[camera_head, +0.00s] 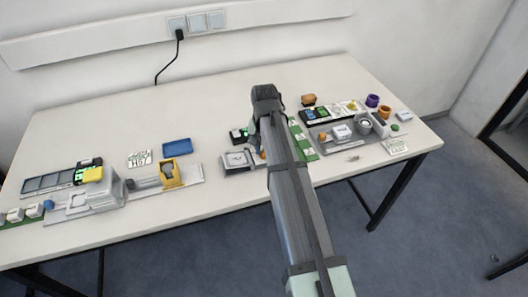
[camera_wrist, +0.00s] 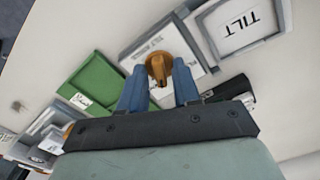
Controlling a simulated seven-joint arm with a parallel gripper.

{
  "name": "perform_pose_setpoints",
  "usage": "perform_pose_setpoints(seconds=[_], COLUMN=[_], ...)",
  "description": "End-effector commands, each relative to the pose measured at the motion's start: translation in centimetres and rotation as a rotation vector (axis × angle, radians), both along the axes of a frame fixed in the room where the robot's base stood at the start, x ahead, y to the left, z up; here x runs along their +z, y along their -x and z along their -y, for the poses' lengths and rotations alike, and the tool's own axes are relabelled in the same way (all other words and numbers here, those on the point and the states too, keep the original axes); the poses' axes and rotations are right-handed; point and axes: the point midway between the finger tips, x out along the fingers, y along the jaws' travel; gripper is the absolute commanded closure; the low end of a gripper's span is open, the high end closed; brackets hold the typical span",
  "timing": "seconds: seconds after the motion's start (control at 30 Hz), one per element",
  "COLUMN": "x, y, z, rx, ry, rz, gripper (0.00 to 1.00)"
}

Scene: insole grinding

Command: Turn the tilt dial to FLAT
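The tilt dial is an orange-brown knob (camera_wrist: 159,67) on a white printed plate (camera_wrist: 183,45), in the upper middle of the wrist view. The plate's small lettering and the dial's setting are too blurred to read. My gripper (camera_wrist: 161,75) has its two blue fingers apart, one on each side of the knob, with narrow gaps seeming to show. Beside the plate lies a grey-framed white panel (camera_wrist: 243,24) marked TILT. In the head view my arm hides the dial and fingertips; the grey-framed panel (camera_head: 238,160) shows left of my arm.
A green tray (camera_wrist: 97,84) lies left of the dial, and a black device (camera_wrist: 231,88) lies to its right. In the head view, a cluttered station stands right of my arm, and another with a yellow holder (camera_head: 176,172) stands left. A blue tray (camera_head: 177,146) lies behind it. The table's back middle is clear.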

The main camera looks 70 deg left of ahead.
Motion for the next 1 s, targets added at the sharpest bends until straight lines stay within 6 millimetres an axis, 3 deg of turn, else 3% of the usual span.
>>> perform_pose_setpoints(seconds=[0.1,0.43,0.63,1.0], x=[0.00,0.00,0.01,0.01], y=[0.00,0.00,0.00,0.00], z=[0.00,0.00,0.00,0.00], rx=[0.000,0.000,0.048,0.411], ry=[0.000,0.000,0.000,0.000], rz=[0.000,0.000,0.000,0.000], gripper=[0.68,1.00,1.00,1.00])
